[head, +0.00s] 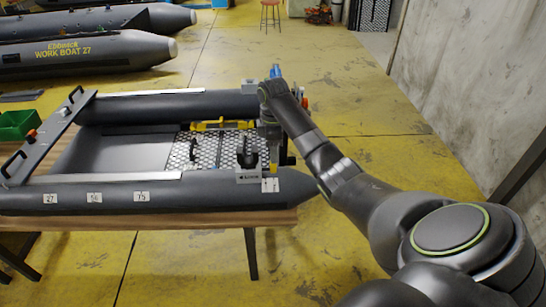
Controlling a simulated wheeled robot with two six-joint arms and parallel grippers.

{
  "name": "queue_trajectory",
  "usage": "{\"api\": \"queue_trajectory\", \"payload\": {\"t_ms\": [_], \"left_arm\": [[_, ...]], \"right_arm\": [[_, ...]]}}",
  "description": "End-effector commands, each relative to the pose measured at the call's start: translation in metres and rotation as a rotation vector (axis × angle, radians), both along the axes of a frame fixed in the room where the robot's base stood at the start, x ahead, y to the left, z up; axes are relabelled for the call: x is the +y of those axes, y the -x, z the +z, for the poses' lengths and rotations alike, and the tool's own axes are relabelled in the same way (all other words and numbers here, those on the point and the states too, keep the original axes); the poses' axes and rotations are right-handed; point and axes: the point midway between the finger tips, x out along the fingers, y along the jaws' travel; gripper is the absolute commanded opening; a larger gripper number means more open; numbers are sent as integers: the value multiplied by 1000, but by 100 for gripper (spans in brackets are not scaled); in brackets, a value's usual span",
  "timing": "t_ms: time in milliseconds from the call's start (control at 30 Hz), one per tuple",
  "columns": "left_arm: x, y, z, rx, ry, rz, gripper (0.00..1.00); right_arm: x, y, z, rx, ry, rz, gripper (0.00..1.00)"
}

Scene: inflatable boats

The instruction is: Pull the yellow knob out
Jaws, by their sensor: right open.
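The grey inflatable boat (110,195) lies on a wooden table. A small yellow part (273,168) shows at its right end, below a grey upright; I cannot tell for certain that it is the yellow knob. A longer yellow piece (222,125) lies across the inside of the boat. My right arm reaches in from the lower right over the boat's right end. The forearm hides part of this end. My left gripper is out of view.
A black handle on a grey block (248,174) stands on the near tube. A red knob (305,103) shows just right of my right wrist. A green crate (16,125) is at the left. Another boat (80,55) lies behind. A concrete wall (465,90) bounds the right.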

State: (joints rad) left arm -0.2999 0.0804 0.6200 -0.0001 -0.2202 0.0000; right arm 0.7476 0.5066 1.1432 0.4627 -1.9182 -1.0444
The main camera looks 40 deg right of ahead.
Motion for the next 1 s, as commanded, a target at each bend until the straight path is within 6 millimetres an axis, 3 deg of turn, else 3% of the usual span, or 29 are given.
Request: {"api": "queue_trajectory", "payload": {"t_ms": [67,200,700,1000], "left_arm": [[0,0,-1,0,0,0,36],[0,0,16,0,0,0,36],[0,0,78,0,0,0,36],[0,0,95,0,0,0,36]], "right_arm": [[0,-1,22,-6,2,0,42],[0,-1,61,-3,2,0,42],[0,0,119,0,0,-1,42],[0,0,136,0,0,-1,42]]}}
